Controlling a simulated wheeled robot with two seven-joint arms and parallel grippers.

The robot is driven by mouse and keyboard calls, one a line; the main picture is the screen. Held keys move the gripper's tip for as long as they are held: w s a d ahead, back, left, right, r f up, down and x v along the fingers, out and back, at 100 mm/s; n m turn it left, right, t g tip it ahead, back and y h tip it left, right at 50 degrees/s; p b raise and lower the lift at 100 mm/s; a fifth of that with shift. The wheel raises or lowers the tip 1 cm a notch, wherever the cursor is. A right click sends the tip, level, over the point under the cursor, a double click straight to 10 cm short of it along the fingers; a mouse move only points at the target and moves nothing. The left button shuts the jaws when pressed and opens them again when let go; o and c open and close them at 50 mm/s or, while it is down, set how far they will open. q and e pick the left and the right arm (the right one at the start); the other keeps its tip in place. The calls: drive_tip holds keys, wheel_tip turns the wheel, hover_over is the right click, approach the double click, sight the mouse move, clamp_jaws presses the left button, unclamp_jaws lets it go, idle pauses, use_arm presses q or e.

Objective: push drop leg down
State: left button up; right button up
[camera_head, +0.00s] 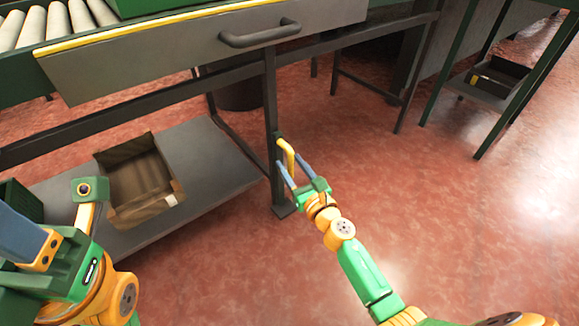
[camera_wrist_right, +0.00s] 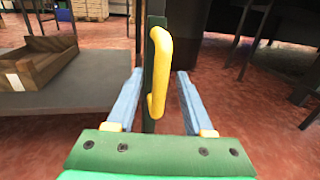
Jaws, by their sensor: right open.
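The drop leg (camera_head: 271,115) is a dark upright post under the grey drawer front, with a foot plate near the floor. A yellow handle (camera_head: 287,152) is fixed to its side; it also shows in the right wrist view (camera_wrist_right: 160,70). My right gripper (camera_head: 295,172) is open, with its two blue fingers one on each side of the handle and post. In the right wrist view the fingers (camera_wrist_right: 158,95) stand apart from the handle, with gaps on both sides.
A grey lower shelf (camera_head: 215,160) left of the leg holds an open cardboard box (camera_head: 140,180). Above is a drawer front (camera_head: 180,60) with a dark handle (camera_head: 260,35). The red floor right of the leg is clear. A green-legged stand (camera_head: 490,85) is at the far right.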

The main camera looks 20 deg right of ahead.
drive_tip(key=shift+w, duration=0.4)
drive_tip(key=shift+c, duration=0.3)
clamp_jaws()
idle(0.4)
idle(0.4)
